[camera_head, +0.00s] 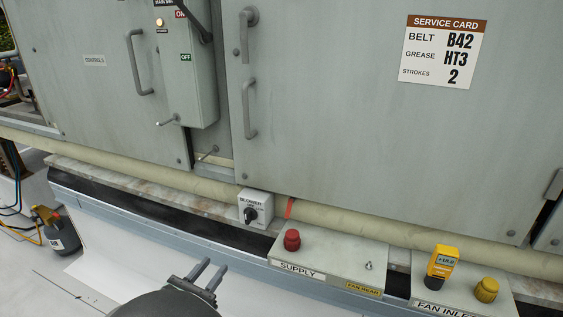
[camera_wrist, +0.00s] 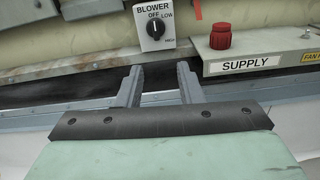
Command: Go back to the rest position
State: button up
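My gripper (camera_head: 210,271) is in the lower middle of the head view, in front of the cooler's lower ledge. Its two grey fingers are apart with nothing between them. In the wrist view the open fingers (camera_wrist: 159,80) point toward the dark strip below the blower switch. The blower switch (camera_head: 255,208) is a white box with a black knob; in the wrist view its knob (camera_wrist: 155,28) points up at OFF. The gripper is apart from the switch and from the supply box (camera_head: 325,255).
The supply box has a red knob (camera_head: 292,240). To its right are a yellow gauge (camera_head: 442,262) and a yellow knob (camera_head: 487,290) on the fan inlet box. Above are grey cabinet doors (camera_head: 350,120) with handles. A dark bottle (camera_head: 57,230) stands at far left. The white floor in front is clear.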

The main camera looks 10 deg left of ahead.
jog(key=w+d+r+m+g+h+p, duration=0.1)
jog(key=d+r+m+g+h+p, duration=0.35)
jog(key=d, duration=0.85)
jog(key=d+r+m+g+h+p, duration=0.1)
jog(key=d+r+m+g+p, duration=0.2)
jog(key=d+r+m+g, duration=0.7)
jog(key=s+d+r+m+g+y+p, duration=0.1)
jog(key=s+d+r+m+y+p, duration=0.2)
jog(key=s+d+m+y+p, duration=0.2)
jog(key=s+d+r+m+g+y+p, duration=0.1)
jog(key=s+d+r+m+y+p, duration=0.2)
jog(key=s+d+m, duration=0.6)
jog(key=s+m+y+p, duration=0.1)
jog(key=m+y+p, duration=0.1)
jog(key=m+p, duration=0.1)
jog(key=shift+d+m, duration=0.35)
jog(key=shift+m, duration=0.1)
jog(key=shift+s, duration=0.1)
